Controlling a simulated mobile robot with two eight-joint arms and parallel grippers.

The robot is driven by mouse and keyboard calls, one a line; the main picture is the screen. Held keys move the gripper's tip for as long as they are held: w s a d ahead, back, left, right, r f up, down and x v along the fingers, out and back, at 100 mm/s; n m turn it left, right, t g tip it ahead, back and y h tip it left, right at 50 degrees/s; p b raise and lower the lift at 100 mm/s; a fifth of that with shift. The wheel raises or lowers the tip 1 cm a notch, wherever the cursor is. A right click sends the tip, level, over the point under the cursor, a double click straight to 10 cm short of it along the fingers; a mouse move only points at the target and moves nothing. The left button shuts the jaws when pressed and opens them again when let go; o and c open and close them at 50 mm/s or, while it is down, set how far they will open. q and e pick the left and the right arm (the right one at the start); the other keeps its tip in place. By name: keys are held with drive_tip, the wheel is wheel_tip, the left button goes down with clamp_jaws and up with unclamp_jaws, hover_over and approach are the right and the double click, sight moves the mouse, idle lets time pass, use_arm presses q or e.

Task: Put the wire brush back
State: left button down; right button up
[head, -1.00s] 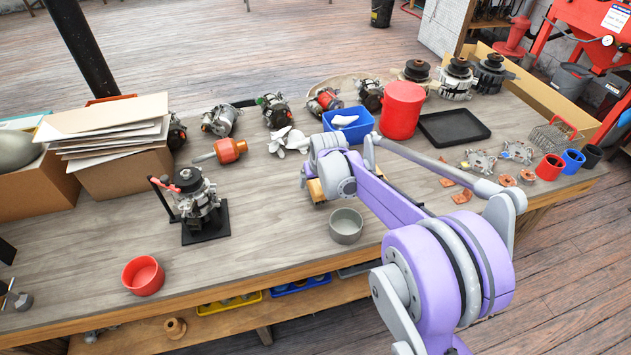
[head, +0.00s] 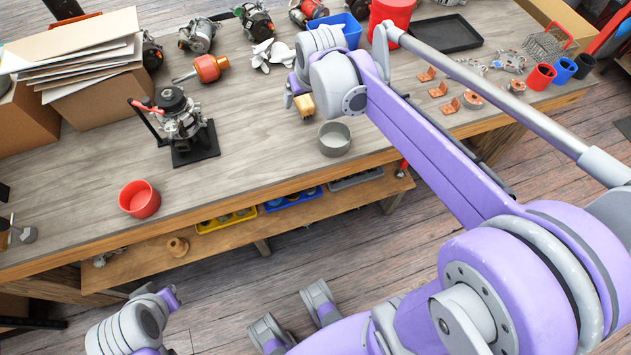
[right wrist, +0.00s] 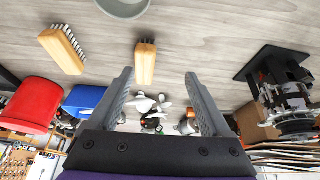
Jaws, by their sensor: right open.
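Two brushes with wooden blocks and bristles lie on the workbench in the right wrist view: one brush (right wrist: 145,62) near the middle, the other (right wrist: 62,48) at left. I cannot tell which is the wire brush. My right gripper (right wrist: 158,74) is open and empty, its fingers apart, with the middle brush just beyond the fingertips, nearer the left finger. In the head view that brush's wooden end (head: 304,105) shows below my right wrist; my arm hides the other brush.
A grey bowl (head: 334,139) stands close to the brush. A red bowl (head: 139,199), an alternator on a black stand (head: 195,145) and an orange-handled tool (head: 209,69) are further left. A blue bin (head: 347,30) and red canister (head: 390,12) stand behind. The workbench (head: 240,120) is clear left of the brush.

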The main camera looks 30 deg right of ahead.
drive_tip(key=s+a+f, duration=0.3)
drive_tip(key=s, duration=0.4)
drive_tip(key=s+a+f+n, duration=0.1)
drive_tip(key=s+a+f, duration=0.1)
drive_tip(key=s, duration=0.5)
drive_tip(key=s+a+f+n+y, duration=0.1)
drive_tip(key=s+a+f, duration=0.2)
drive_tip(key=s+a, duration=0.2)
drive_tip(key=shift+s+f, duration=0.35)
drive_tip(key=shift+s, duration=0.75)
